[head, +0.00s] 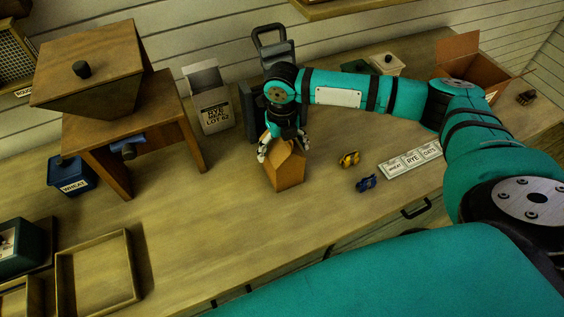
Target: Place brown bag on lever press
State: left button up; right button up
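The brown bag (288,172), a small block shape with a peaked top, is near the middle of the counter in the head view. My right gripper (283,146) points down over it, with one finger at each side of its peaked top. I cannot tell whether the fingers press on the bag, or whether its base touches the counter. A grey upright device with a loop handle (268,37), apparently the lever press, stands behind my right arm, which hides much of it. My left gripper is not in view.
A wooden hopper stand (130,155), blue wheat bin (72,175) and empty tray (98,272) are left. Yellow (349,159) and blue (366,183) small items and a label strip (411,159) lie right. The front-middle counter is clear.

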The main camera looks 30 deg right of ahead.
jog(key=c, duration=1.4)
jog(key=shift+r, duration=0.1)
jog(key=shift+w+r, duration=0.1)
